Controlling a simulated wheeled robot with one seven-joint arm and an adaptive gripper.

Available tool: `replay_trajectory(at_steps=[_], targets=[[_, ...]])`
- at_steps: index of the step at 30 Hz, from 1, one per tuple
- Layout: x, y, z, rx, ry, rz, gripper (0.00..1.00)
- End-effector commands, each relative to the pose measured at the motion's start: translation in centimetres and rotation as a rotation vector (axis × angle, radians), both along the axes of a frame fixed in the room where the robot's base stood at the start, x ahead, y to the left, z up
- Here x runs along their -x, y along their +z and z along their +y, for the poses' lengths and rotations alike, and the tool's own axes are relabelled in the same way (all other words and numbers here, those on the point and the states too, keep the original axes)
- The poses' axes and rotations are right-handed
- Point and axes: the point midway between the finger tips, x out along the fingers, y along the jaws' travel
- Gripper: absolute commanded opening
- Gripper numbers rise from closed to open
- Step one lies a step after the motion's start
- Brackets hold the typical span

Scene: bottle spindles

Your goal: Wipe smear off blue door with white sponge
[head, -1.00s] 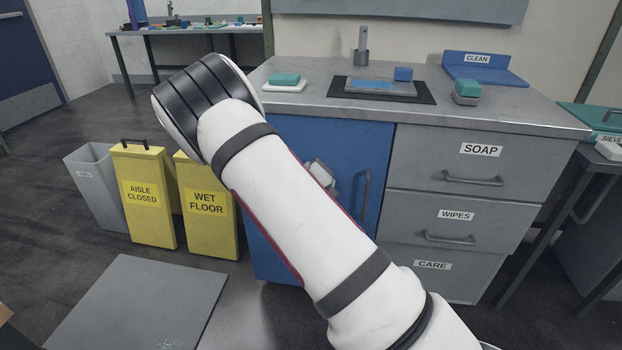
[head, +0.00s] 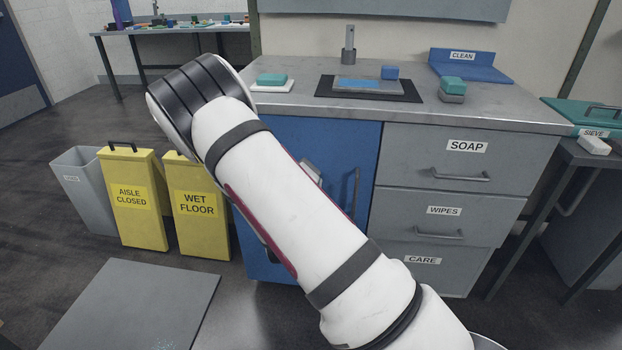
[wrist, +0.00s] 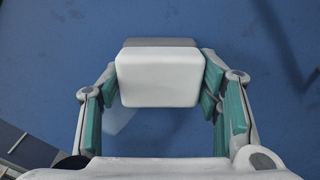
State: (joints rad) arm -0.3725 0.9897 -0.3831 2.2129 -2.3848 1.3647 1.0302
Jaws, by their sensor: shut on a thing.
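The white sponge (wrist: 158,82) is between the teal-padded fingers of my gripper (wrist: 160,92) in the wrist view, with a grey layer along its far edge. My gripper is shut on it. The blue door (wrist: 55,60) fills the background there; I cannot tell whether the sponge touches it. In the head view the blue door (head: 335,140) is under the left of the counter, partly hidden by my arm. Only a small part of my gripper shows past the arm.
A vertical handle (head: 355,195) stands out from the door's right side. Grey drawers (head: 440,205) with handles are to the right. Yellow floor signs (head: 203,212) and a grey bin (head: 88,188) stand left of the door. A grey mat (head: 130,300) lies on the floor.

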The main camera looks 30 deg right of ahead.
Motion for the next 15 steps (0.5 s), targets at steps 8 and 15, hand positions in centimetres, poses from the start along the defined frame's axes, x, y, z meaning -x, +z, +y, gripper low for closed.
replay_trajectory(at_steps=[8,15], targets=[[-1.0,0.1,1.2,-0.002,0.012,-0.009,0.36],[-1.9,-0.3,2.8,-0.002,0.010,-0.007,0.36]])
